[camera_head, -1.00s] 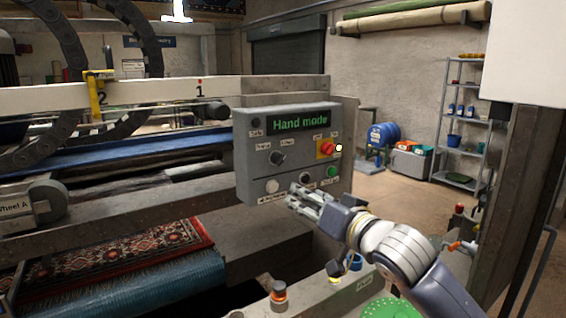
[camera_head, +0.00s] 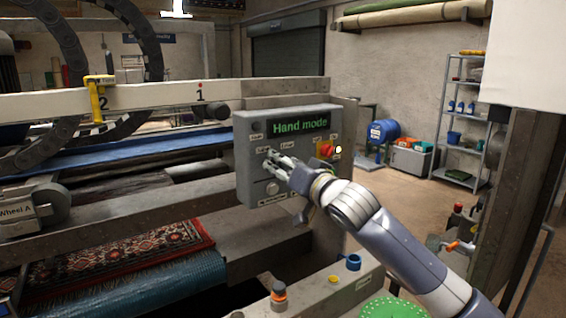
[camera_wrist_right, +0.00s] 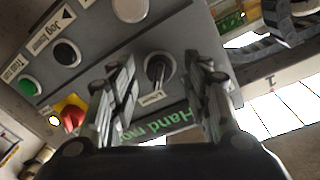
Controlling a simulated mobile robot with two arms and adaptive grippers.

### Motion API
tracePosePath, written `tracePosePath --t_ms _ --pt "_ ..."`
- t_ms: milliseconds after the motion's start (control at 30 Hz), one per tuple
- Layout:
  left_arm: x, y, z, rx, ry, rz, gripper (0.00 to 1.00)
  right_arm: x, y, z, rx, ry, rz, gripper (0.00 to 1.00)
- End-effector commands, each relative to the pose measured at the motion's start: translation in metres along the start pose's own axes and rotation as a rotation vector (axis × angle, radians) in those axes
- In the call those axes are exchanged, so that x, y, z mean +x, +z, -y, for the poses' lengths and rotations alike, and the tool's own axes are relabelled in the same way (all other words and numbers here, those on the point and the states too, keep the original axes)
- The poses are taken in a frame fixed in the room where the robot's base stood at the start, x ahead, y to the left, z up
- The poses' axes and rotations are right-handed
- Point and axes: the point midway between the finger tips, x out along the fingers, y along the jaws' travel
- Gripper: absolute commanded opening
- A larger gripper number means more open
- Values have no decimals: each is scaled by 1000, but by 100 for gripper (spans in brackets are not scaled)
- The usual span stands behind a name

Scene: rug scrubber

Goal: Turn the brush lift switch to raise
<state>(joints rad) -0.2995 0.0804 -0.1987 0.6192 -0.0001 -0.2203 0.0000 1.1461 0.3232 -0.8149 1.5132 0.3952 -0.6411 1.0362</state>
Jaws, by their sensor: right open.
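The grey control panel (camera_head: 247,178) faces me in the head view, with a green "Hand mode" display (camera_head: 300,125). The dark rotary switch (camera_wrist_right: 158,68) shows in the right wrist view, its bar roughly upright in that picture. In the head view the switch is mostly hidden behind my right gripper (camera_head: 274,160). My right gripper is open, its fingers on either side of the switch in the wrist view. I cannot tell whether they touch it. The small labels are too blurred to read surely. My left gripper is not in view.
A red-and-yellow switch (camera_head: 326,149) is to the right on the panel, and a white button (camera_head: 272,188) is below. The wrist view also shows a green button (camera_wrist_right: 27,87) and a black one (camera_wrist_right: 66,53). A machine beam (camera_head: 150,96) runs left of the panel.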

Motion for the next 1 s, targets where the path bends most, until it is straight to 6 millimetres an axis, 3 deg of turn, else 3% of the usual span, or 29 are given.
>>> tracePosePath --t_ms 400,600,1000 --pt "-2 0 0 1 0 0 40 7 0 0 -1 1 0 45" --pt "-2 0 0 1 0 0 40 7 0 -1 -1 1 0 2" --pt "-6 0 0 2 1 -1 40 7 -1 0 -39 0 -3 0"
